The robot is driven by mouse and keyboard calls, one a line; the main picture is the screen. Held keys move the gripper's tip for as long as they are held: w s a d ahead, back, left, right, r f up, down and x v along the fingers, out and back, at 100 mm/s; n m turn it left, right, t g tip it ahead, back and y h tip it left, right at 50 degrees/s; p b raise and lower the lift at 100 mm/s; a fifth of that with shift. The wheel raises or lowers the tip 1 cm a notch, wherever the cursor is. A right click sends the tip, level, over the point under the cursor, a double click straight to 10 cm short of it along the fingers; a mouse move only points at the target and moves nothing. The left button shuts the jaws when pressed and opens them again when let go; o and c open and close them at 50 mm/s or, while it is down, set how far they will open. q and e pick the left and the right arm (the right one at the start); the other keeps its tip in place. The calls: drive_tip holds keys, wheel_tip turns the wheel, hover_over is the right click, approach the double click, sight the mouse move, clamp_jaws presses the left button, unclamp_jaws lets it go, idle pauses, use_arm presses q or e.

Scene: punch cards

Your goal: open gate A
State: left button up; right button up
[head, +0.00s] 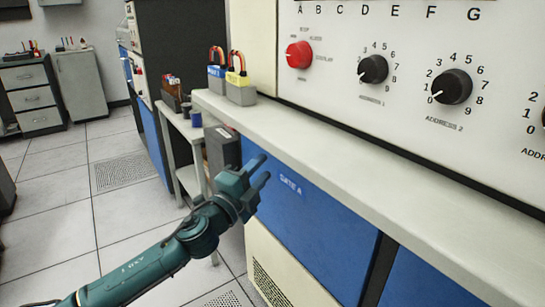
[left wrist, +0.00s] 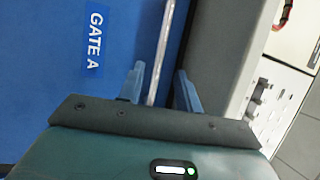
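Gate A is a blue panel (head: 315,225) below the pale counter, with a small "GATE A" label (head: 290,184). The panel looks closed. In the left wrist view the blue gate (left wrist: 45,80) and its label (left wrist: 96,38) fill the left side. My left gripper (head: 265,167) is at the gate's upper left end, fingers apart. In the left wrist view a pale strip (left wrist: 162,55) along the blue panel runs between the two fingers (left wrist: 160,72). I cannot tell whether either finger touches it. My right gripper is not in view.
The counter (head: 330,155) juts out above the gate. Two padlocks, one blue-tagged (head: 216,72) and one yellow-tagged (head: 237,79), stand at its left end. A panel with a red knob (head: 299,54) and black dials rises behind. Tiled floor (head: 60,210) is clear at left.

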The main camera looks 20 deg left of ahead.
use_arm(q)
drive_tip(key=shift+x, duration=2.75)
drive_tip(key=shift+c, duration=0.3)
clamp_jaws()
